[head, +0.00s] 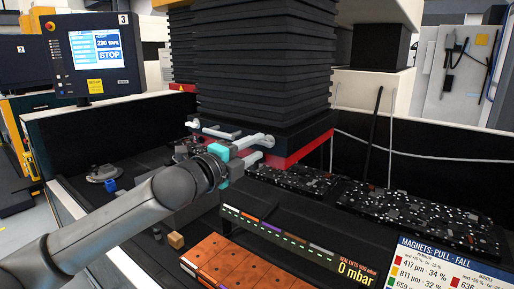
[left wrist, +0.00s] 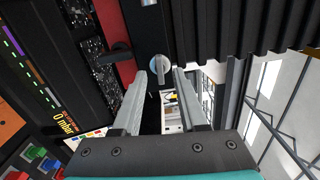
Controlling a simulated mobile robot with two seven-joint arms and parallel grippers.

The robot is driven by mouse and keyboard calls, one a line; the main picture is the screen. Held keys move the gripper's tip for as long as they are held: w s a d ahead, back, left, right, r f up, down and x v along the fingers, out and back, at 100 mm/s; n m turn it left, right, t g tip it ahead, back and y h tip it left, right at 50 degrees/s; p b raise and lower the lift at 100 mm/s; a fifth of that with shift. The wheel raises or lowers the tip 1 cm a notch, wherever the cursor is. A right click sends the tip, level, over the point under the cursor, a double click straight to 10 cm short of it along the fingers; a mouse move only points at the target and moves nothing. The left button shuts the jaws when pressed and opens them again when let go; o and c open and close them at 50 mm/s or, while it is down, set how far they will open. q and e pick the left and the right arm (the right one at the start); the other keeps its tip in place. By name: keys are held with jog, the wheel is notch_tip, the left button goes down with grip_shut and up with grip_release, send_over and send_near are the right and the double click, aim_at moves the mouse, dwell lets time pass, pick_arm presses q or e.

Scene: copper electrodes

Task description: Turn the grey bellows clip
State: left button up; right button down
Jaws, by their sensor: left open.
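The bellows (head: 262,60) is a tall black pleated stack above a dark frame with a red band. In the left wrist view a round grey clip (left wrist: 160,64) sits on the dark frame, just beyond the fingertips and roughly centred between them. My left gripper (head: 265,149) is open at the frame's front, fingers pointing toward it; it also shows in the left wrist view (left wrist: 161,78). Nothing is between the fingers, and I cannot tell whether they touch the clip. In the head view I cannot pick out the clip surely. My right gripper is not in view.
A black lever-like part (left wrist: 115,52) is beside the clip, by the red band. A STOP screen (head: 97,50) stands at the upper left. An orange panel (head: 225,262) and a wooden block (head: 176,240) are in front.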

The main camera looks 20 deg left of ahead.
pick_arm(q)
jog(key=shift+b+v, duration=0.35)
jog(key=shift+v, duration=2.1)
jog(key=b+v, duration=1.5)
jog(key=shift+b, duration=0.35)
jog(key=shift+s, duration=0.1)
